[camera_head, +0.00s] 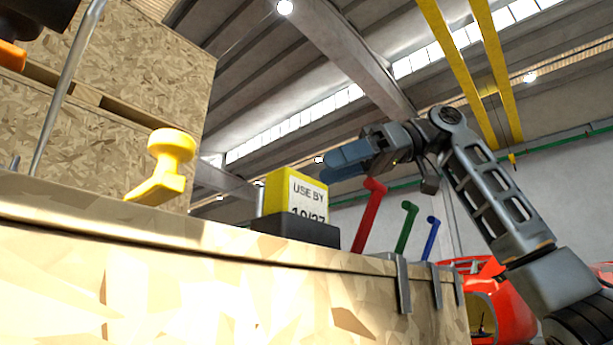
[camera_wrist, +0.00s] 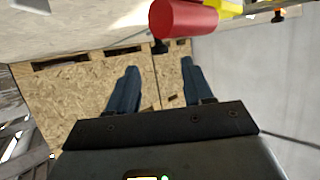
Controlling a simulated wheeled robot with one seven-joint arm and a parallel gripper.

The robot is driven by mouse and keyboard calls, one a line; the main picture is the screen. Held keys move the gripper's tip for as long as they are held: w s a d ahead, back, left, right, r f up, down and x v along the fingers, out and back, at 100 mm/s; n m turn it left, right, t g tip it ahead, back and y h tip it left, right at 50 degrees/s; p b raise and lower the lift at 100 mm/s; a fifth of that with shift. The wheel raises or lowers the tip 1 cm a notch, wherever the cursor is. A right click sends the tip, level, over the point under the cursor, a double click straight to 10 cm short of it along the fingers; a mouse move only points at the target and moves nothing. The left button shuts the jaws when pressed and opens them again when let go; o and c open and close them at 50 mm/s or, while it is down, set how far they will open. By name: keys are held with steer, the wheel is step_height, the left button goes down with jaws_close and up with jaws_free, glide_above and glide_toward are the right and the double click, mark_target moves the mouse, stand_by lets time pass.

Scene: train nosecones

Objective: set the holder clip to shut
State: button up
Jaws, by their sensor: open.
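No part is clearly recognisable as the holder clip. A yellow block (camera_head: 297,195) marked "USE BY" sits in a dark holder (camera_head: 295,230) on the wooden surface, in the head view. Its clip, if there, cannot be made out. My gripper (camera_head: 333,163) is above and slightly right of the block, with its blue fingers pointing left. In the wrist view my gripper (camera_wrist: 158,70) has its two fingers apart with nothing between them. A red cylindrical part (camera_wrist: 183,18) lies beyond the fingertips there.
Red (camera_head: 368,215), green (camera_head: 406,228) and blue (camera_head: 431,238) levers stand right of the block, with grey brackets (camera_head: 403,284) on the edge below. A yellow knobbed piece (camera_head: 165,165) stands at left. Wooden crates (camera_head: 85,140) rise behind it.

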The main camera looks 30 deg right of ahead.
steer(key=shift+p+x, duration=0.35)
steer(key=shift+x, duration=2.2)
jaws_close()
